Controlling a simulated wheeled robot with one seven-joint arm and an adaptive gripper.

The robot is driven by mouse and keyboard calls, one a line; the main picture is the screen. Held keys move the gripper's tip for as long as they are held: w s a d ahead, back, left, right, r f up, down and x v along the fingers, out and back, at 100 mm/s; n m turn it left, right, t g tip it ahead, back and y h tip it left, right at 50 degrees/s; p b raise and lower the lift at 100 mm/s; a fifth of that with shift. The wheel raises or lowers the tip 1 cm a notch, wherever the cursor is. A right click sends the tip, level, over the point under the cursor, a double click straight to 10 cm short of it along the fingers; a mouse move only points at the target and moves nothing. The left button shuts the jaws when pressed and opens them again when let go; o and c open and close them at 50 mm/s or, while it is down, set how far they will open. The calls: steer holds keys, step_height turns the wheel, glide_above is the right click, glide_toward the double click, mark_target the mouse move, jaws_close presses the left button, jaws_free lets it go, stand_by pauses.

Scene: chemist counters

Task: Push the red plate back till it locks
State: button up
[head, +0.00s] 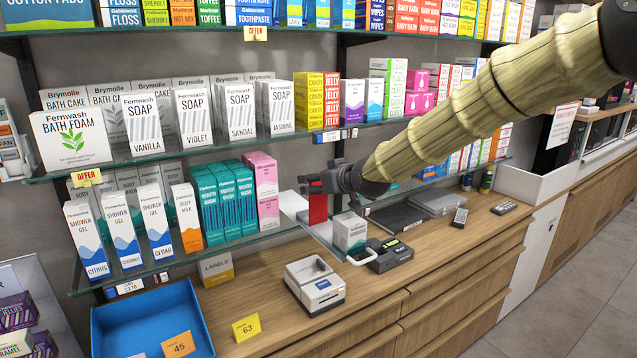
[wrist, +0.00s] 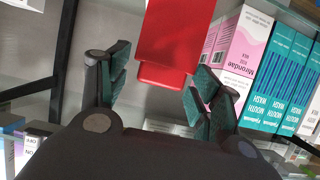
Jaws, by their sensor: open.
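The red plate (head: 318,208) stands upright above the counter in the head view, just below my gripper (head: 312,185). In the wrist view the red plate (wrist: 178,30) fills the top middle, with a red lip along its lower edge. My gripper (wrist: 158,88) is open, with dark fingers and green pads spread apart. The plate's lower edge shows between and beyond the fingertips, nearer the right finger. I cannot tell whether they touch. The plate's mounting is hidden.
A white box (head: 349,230) and a dark device (head: 390,254) are near the plate. A white machine (head: 315,286) sits farther forward. Glass shelves (head: 220,142) with boxes are left and above.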

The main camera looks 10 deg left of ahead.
steer(key=shift+s, duration=0.1)
steer(key=v, duration=1.2)
steer(key=shift+r, duration=0.1)
